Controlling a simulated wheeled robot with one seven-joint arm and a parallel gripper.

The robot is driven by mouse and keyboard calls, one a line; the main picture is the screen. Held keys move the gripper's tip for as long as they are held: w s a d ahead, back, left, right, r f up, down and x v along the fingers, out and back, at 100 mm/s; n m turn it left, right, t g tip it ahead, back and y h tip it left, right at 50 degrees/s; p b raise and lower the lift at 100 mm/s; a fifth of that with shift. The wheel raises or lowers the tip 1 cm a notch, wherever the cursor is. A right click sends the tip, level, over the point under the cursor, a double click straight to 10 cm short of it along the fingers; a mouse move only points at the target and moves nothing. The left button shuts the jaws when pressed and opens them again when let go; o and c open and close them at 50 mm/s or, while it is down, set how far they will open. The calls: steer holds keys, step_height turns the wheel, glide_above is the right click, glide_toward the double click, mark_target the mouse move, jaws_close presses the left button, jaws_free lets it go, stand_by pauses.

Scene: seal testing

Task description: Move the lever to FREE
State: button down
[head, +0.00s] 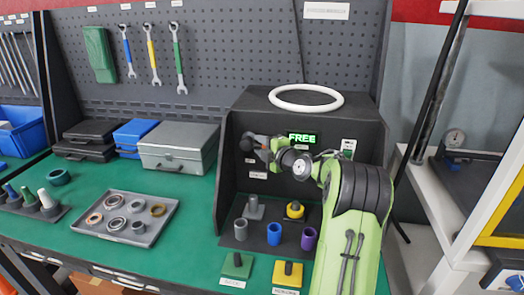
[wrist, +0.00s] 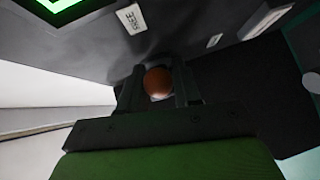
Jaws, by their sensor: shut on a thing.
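The lever's round orange-brown knob (wrist: 158,82) sits between the two dark fingers of my gripper (wrist: 156,90) in the wrist view. The fingers are shut on it. The lever's shaft is hidden. A small white label reading FREE (wrist: 132,18) is on the dark panel near the knob. In the head view my gripper (head: 264,147) is at the front of the dark test housing (head: 231,150), below and left of the display (head: 302,139). The display shows FREE in green letters.
A white ring (head: 306,98) lies on top of the housing. Coloured cylinders, including a blue one (head: 274,234), stand below my arm. A grey tray (head: 104,241) with rings and a grey case (head: 178,147) are to the left. Green bench surface is clear between tray and housing.

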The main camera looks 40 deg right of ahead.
steer(key=c, duration=1.1)
jaws_free()
steer(key=shift+c, duration=0.2)
steer(key=s+a+r+b, duration=0.1)
steer(key=s+r, duration=0.1)
steer(key=s, duration=1.3)
steer(key=shift+s+r, duration=0.2)
steer(key=shift+s, duration=0.1)
